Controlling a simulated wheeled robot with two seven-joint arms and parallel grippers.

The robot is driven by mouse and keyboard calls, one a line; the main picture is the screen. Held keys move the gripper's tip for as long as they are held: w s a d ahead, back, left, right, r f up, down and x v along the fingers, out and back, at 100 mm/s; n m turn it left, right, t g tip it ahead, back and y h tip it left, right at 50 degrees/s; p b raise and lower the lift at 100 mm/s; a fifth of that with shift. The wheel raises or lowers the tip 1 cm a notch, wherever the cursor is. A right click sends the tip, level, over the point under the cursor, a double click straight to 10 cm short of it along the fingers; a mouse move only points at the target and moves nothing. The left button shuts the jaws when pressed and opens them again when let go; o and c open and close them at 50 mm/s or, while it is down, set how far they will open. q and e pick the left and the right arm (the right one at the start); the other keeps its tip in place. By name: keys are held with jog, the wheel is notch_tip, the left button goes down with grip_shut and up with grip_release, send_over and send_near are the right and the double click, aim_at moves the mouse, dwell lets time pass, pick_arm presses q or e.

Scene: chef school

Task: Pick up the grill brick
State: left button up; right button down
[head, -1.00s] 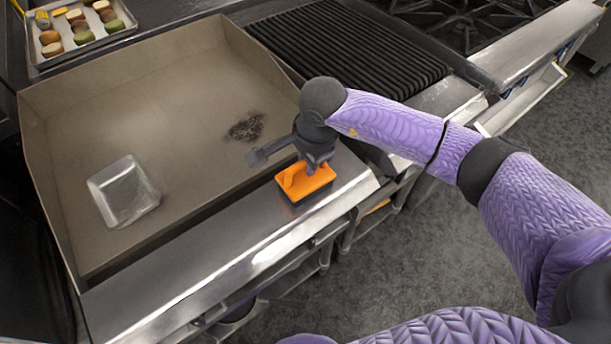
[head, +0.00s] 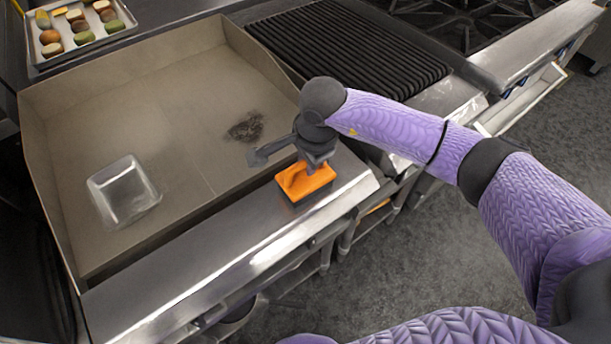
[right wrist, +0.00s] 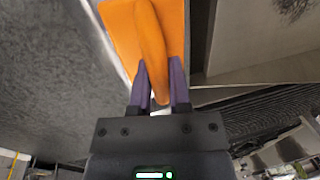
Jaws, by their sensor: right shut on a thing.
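The grill brick (head: 318,184) is an orange block with a raised orange handle. It rests on the steel front ledge of the griddle, near the ledge's right end. My right gripper (head: 308,168) is above it, reaching down onto the handle. In the right wrist view, the two purple fingers (right wrist: 160,88) are shut on the orange handle (right wrist: 150,40) from both sides. The brick appears to be still on the ledge; a gap beneath it cannot be made out. My left gripper is not in view.
The griddle (head: 90,110) has raised side walls. A metal tray (head: 124,190) and a dark charred patch (head: 246,127) are on its surface. A ribbed grill (head: 350,50) lies behind, right of the griddle. A tray of food (head: 85,48) stands at the back left.

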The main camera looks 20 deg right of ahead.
notch_tip(320, 180, up, 10)
jog(key=shift+r+p, duration=0.1)
jog(key=shift+p, duration=0.7)
jog(key=c, duration=1.2)
grip_release()
grip_shut()
